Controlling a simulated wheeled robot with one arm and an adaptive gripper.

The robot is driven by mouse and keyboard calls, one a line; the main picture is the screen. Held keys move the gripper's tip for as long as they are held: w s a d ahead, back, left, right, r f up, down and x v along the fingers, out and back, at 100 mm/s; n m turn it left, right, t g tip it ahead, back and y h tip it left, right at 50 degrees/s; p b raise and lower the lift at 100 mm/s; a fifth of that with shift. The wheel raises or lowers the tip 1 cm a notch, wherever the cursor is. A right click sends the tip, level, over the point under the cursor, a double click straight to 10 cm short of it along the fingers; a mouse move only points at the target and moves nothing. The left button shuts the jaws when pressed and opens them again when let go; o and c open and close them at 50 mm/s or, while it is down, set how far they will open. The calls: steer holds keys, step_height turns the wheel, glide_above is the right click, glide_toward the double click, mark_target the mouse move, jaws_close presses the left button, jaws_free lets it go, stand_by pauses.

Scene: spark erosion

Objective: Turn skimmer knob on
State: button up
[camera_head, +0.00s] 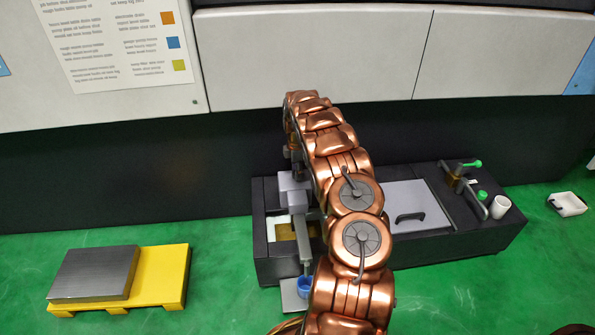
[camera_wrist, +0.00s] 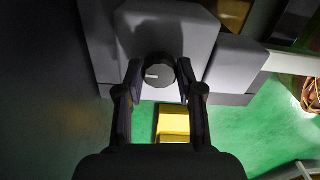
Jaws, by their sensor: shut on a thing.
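In the wrist view a round dark knob (camera_wrist: 158,72) with a short white mark sits on the face of a pale grey housing (camera_wrist: 170,32). The white mark lies nearly level and points left. My gripper (camera_wrist: 160,70) has one finger on each side of the knob and is shut on it. In the head view the grey unit (camera_head: 294,190) stands at the left part of a dark machine bench (camera_head: 430,240). My copper arm covers part of the bench, and the knob cannot be made out there.
A yellow pallet (camera_head: 165,280) bears a grey metal block (camera_head: 95,273) on the green floor at left. A blue cup (camera_head: 305,287) stands below the unit.

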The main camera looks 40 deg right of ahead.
steer(key=shift+s+a, duration=0.1)
steer(key=shift+a, duration=0.05)
steer(key=m+p, duration=0.3)
steer(key=shift+r, duration=0.1)
steer(key=m+p, duration=0.3)
steer(key=m, duration=0.2)
steer(key=shift+m, duration=0.3)
steer(key=m+p, duration=0.2)
steer(key=m, duration=0.3)
steer(key=shift+s+f+m+p, duration=0.15)
steer(key=shift+m+p, duration=0.6)
steer(key=shift+m, duration=1.35)
steer(key=o, duration=1.2)
steer(key=shift+c, duration=0.2)
